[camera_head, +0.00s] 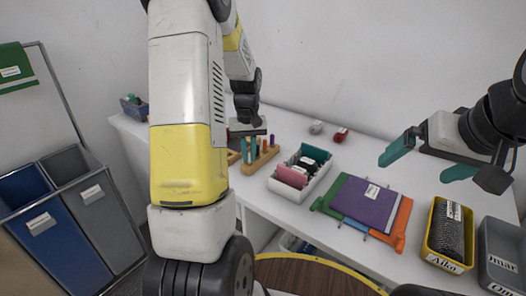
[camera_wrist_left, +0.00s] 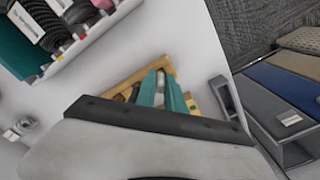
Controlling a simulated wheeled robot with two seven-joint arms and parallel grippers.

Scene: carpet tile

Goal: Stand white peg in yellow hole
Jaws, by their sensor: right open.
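A wooden peg rack (camera_head: 264,161) stands on the white table, with an orange-brown peg (camera_head: 264,146) and a purple peg (camera_head: 272,141) upright at its right part. My left gripper (camera_head: 248,150) points down at the rack's left part. In the left wrist view its teal fingers (camera_wrist_left: 161,92) are a small gap apart over the wooden rack (camera_wrist_left: 190,103). A pale strip shows between them; I cannot tell whether it is the white peg. The yellow hole is not discernible. My right gripper (camera_head: 425,162) is open and empty above the table's right part.
A white box (camera_head: 291,190) with several items stands right of the rack. A purple folder (camera_head: 364,203), a yellow bin (camera_head: 438,252) and a grey bin (camera_head: 497,262) follow rightward. A red object (camera_head: 341,134) lies at the back. Blue and grey bins (camera_head: 44,222) stand at left.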

